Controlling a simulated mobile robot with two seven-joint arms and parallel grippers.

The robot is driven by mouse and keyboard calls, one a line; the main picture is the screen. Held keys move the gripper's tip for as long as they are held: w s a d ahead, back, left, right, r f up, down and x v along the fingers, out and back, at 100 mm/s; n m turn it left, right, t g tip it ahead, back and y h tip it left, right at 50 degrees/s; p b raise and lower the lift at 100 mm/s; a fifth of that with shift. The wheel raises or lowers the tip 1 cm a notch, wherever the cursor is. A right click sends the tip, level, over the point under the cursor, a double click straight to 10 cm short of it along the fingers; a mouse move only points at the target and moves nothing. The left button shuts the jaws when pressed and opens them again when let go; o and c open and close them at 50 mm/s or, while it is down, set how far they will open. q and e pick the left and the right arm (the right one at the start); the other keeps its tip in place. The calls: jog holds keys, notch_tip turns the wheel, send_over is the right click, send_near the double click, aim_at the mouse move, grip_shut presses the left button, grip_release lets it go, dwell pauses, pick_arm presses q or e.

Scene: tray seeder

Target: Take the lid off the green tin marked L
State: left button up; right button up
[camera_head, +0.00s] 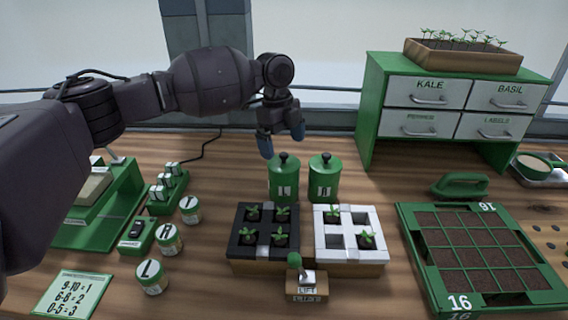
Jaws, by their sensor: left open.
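Two green tins with green lids and dark round knobs stand side by side mid-table: a left tin (284,186) and a right tin (324,186). Each has a small white label; I cannot read either letter surely, so I cannot tell which is marked L. Both lids are on. My left gripper (281,140) is open and empty, its blue fingertips just above and behind the left tin's knob (283,157) in the picture. I cannot tell whether they touch it. My right gripper is not in view.
Black (239,238) and white (320,240) seedling holders stand in front of the tins. Small jars lettered L (151,277), R (168,239) and Y (190,209) stand left. A green drawer cabinet (373,112) is at back right, a seed tray (412,245) at right.

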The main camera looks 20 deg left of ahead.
aim_at(283, 153)
pick_arm(q)
jog(key=f, duration=0.4)
jog(key=shift+s+d+f, duration=0.15)
jog(key=shift+d+f, duration=0.05)
jog(key=c, duration=0.6)
jog(key=shift+c, duration=0.3)
jog(key=shift+r, duration=0.15)
